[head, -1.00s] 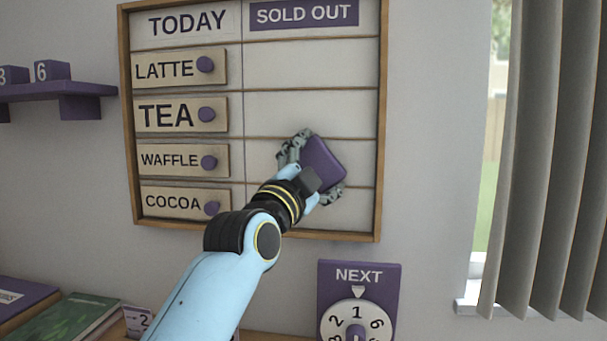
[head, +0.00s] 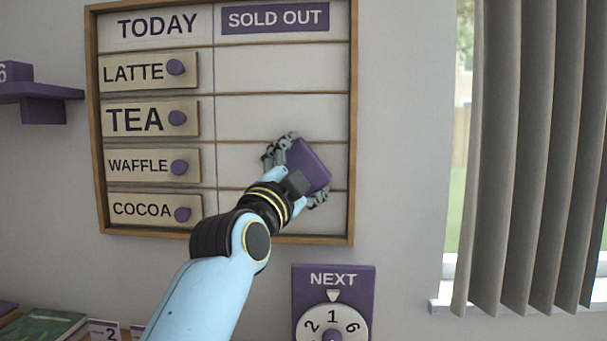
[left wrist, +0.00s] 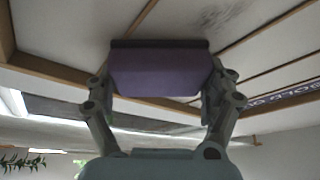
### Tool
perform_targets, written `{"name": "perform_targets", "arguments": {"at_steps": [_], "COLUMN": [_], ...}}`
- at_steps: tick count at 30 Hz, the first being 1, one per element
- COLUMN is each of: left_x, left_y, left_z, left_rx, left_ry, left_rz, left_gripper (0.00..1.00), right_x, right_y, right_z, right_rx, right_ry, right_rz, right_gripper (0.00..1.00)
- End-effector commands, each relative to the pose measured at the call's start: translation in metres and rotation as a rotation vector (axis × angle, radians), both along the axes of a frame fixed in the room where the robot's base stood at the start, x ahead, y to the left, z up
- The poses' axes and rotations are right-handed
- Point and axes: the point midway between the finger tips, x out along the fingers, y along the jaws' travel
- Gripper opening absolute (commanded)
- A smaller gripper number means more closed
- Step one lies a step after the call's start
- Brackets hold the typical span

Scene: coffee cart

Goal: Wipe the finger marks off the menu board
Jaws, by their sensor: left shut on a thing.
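The menu board (head: 280,70) hangs on the wall with a wooden frame, TODAY and SOLD OUT headings, and four-row item plates at left. My left gripper (head: 296,172) is shut on a purple block-shaped eraser (head: 314,167), over the lower right rows of the SOLD OUT side. In the left wrist view, the eraser (left wrist: 160,72) sits between both fingers of the gripper (left wrist: 162,85). Whether it touches the board is unclear. A grey smudge (left wrist: 222,14) shows on the board beyond the eraser. My arm and the eraser hide part of the lower rows. My right gripper is out of view.
A purple NEXT number dial (head: 332,320) is on the wall below the board. A purple shelf (head: 40,92) is at left. Grey blinds (head: 530,150) hang before a window at right. A green book (head: 42,327) lies at lower left.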

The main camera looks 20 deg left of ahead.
Motion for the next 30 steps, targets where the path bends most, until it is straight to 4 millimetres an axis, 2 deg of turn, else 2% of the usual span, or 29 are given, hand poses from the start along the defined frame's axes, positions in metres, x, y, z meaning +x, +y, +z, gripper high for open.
{"name": "perform_targets", "arguments": {"at_steps": [1,6,13,22,30], "left_x": [-0.002,-0.007,-0.009,-0.014,-0.015], "left_y": [-0.002,0.012,0.021,0.048,0.059], "left_z": [0.005,0.003,0.001,0.001,0.000], "left_rx": [-0.026,-0.027,-0.023,-0.021,-0.021], "left_ry": [-0.003,0.000,0.003,0.004,0.004], "left_rz": [-0.005,-0.005,-0.005,-0.005,-0.005], "left_gripper": [0.59,0.59,0.59,0.59,0.59], "right_x": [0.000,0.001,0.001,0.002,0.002], "right_y": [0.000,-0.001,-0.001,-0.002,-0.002], "right_z": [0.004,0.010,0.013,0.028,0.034], "right_rx": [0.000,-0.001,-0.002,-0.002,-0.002], "right_ry": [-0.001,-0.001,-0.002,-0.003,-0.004], "right_rz": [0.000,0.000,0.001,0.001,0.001], "right_gripper": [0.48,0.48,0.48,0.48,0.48]}}
